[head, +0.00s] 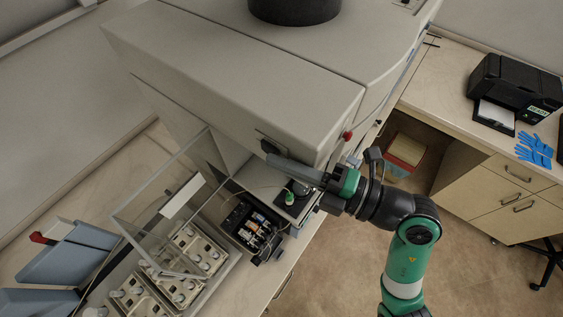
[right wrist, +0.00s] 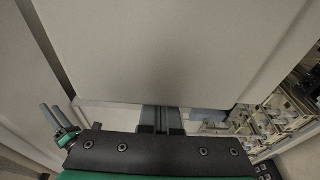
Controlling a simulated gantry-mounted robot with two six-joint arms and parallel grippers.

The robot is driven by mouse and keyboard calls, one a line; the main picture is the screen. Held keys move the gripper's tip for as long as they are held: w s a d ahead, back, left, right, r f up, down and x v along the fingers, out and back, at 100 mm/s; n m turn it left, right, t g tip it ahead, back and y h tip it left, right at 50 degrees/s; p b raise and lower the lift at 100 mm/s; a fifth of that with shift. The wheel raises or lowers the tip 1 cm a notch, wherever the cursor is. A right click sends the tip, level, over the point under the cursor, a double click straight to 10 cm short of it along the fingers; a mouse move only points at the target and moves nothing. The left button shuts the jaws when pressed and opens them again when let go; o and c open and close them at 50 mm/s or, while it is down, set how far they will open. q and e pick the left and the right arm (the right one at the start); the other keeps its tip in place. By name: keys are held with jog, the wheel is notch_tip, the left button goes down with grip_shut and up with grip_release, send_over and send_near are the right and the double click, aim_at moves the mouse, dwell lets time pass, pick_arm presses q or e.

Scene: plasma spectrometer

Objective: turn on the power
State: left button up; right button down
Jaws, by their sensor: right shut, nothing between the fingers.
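The plasma spectrometer (head: 230,85) is a large beige machine across the middle of the head view. A dark switch-like part (head: 268,146) sits low on its front face, and a small red button (head: 347,135) is near its right corner. My right gripper (head: 269,158) is shut and empty, with its tips close to the dark part; I cannot tell if they touch. In the right wrist view its fingers (right wrist: 161,119) are together in front of a plain beige panel (right wrist: 160,50). A small green and grey two-pronged piece (right wrist: 62,125) there may be my left gripper, but I cannot tell.
Below the machine are a clear-walled enclosure (head: 150,215), metal modules (head: 185,250), a black box of small parts (head: 252,227) and a green-capped vial (head: 290,197). A printer (head: 515,85) and blue gloves (head: 535,150) lie on the right bench. Open floor is at lower right.

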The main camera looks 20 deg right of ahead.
pick_arm(q)
jog(key=shift+r, duration=0.1)
pick_arm(e)
jog(key=shift+w+d+f, duration=0.1)
jog(key=shift+w+d, duration=0.2)
jog(key=shift+d, duration=0.2)
jog(key=s+a+p, duration=0.2)
jog(key=a+p, duration=0.2)
pick_arm(q)
jog(key=shift+s+a+r+b, duration=0.1)
jog(key=shift+a+r+b, duration=0.2)
jog(key=shift+r+b, duration=0.2)
jog(key=shift+s+a+r+b, duration=0.1)
jog(key=shift+a+r+b, duration=0.2)
jog(key=shift+r+b, duration=0.2)
pick_arm(e)
jog(key=v, duration=0.9)
jog(key=shift+s, duration=0.5)
jog(key=shift+a, duration=0.1)
